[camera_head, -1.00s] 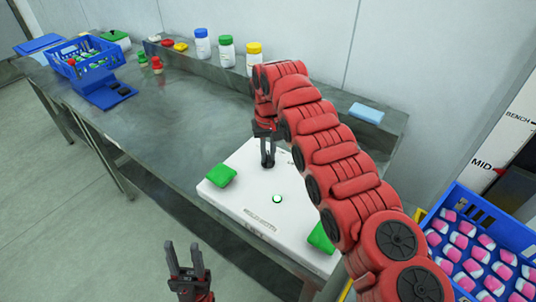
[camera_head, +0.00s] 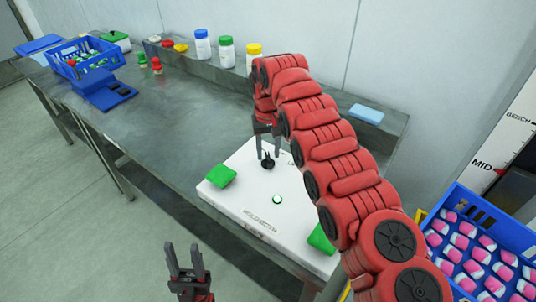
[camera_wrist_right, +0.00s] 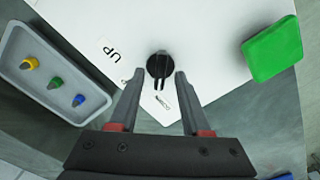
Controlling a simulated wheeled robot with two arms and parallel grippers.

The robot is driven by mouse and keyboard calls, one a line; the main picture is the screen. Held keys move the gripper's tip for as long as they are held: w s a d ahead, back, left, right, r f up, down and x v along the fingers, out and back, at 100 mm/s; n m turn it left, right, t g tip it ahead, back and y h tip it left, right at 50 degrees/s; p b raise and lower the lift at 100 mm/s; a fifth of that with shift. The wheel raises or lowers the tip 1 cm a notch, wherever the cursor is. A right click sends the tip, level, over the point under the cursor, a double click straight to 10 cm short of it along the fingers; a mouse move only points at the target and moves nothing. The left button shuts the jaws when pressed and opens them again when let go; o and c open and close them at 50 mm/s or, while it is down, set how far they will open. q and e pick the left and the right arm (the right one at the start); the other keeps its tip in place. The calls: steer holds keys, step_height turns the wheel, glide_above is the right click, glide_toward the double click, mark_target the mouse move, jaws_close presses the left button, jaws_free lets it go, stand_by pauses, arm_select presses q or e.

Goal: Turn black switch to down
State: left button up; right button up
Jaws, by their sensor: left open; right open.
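The black switch (camera_head: 267,161) is a round knob on the white panel (camera_head: 250,206) on the bench. In the right wrist view the black switch (camera_wrist_right: 160,66) shows a raised ridge with a pale line, and the label UP (camera_wrist_right: 112,52) is to its left. Another small label beside the switch is partly covered by a finger. My right gripper (camera_head: 269,155) is open just above the switch; its fingertips (camera_wrist_right: 159,76) are on either side of the knob's lower edge, with no clear grip on it. My left gripper (camera_head: 186,272) is open and empty in front of the bench.
Green blocks (camera_head: 222,176) (camera_head: 321,240) sit at the panel's edges, with a white-green button (camera_head: 277,200) between them. A grey tray (camera_wrist_right: 72,105) with coloured knobs is near the right gripper. A blue crate (camera_head: 493,226) is at right; bottles line the back ledge.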

mark_target(268, 156)
step_height(268, 156, up, 6)
steer(key=p, duration=0.2)
steer(key=shift+r+p, duration=0.1)
steer(key=shift+p, duration=0.3)
step_height(268, 156, up, 10)
steer(key=p, duration=0.9)
steer(key=shift+p, duration=0.35)
steer(key=shift+f, duration=0.2)
